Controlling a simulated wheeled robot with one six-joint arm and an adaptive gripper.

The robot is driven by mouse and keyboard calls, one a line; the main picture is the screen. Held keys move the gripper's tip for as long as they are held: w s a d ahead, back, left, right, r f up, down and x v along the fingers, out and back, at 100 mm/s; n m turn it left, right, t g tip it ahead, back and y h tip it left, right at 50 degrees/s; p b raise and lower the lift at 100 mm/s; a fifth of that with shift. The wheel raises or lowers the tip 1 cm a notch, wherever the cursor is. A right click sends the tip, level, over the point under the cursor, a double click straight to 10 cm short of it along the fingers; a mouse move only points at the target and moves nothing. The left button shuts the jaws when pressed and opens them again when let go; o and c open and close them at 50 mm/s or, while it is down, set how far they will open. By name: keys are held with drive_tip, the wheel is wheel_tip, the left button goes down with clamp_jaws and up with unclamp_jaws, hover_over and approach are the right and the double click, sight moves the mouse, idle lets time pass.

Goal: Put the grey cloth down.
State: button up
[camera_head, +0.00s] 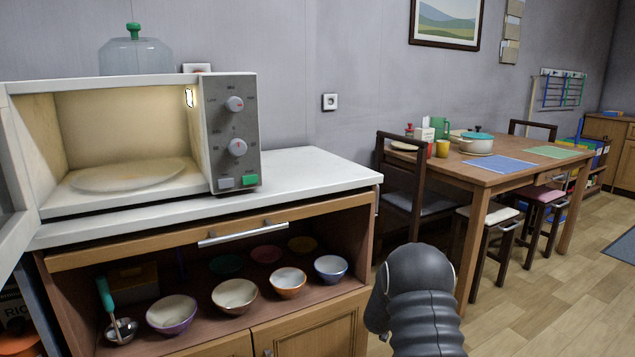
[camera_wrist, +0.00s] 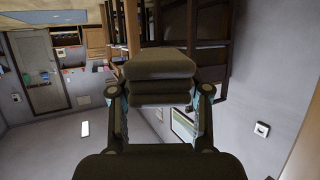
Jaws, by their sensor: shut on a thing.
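My gripper (camera_wrist: 160,98) shows in the wrist view, with one finger on each side of a dark grey, layered thing. This looks like the grey cloth (camera_wrist: 160,63), folded, and the gripper is shut on it. Its lower part is hidden behind the gripper body. It is held up in the air, with the room behind it. In the head view a dark ribbed part of my arm stands at the bottom right of centre. The cloth cannot be made out there.
An open microwave (camera_head: 238,118) stands on a white counter (camera_head: 318,176), whose right part is bare. Several bowls (camera_head: 235,295) and a ladle (camera_head: 120,328) sit on the shelf below. A dining table (camera_head: 485,178) with a pot (camera_head: 476,144) and placemats (camera_head: 496,163) stands at right, with chairs and stools around.

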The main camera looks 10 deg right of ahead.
drive_tip(key=w+a+r+n+t+y+b, duration=0.1)
drive_tip(key=w+a+r+n+y, duration=0.15)
drive_tip(key=r, duration=1.25)
drive_tip(key=w+a+r+n+t+y+b, duration=0.1)
drive_tip(key=r+n+y, duration=0.2)
drive_tip(key=r, duration=1.1)
drive_tip(key=w+a+r+n+t+y, duration=0.2)
drive_tip(key=r+n+y, duration=0.1)
drive_tip(key=r, duration=1.2)
drive_tip(key=s+a+r+n+g+y+b, duration=0.1)
drive_tip(key=s+a+r+n+y, duration=0.35)
drive_tip(key=a+r, duration=0.6)
drive_tip(key=y+b, duration=0.1)
drive_tip(key=b, duration=0.1)
hover_over(316, 173)
drive_tip(key=f, duration=0.5)
drive_tip(key=shift+s+d+f, duration=0.15)
drive_tip(key=shift+d, duration=0.1)
drive_tip(key=shift+a+f, duration=0.15)
drive_tip(key=shift+a, duration=0.05)
drive_tip(key=shift+f+b, duration=0.3)
drive_tip(key=shift+f, duration=0.05)
drive_tip(key=shift+f+b, duration=0.55)
drive_tip(key=shift+f, duration=1.1)
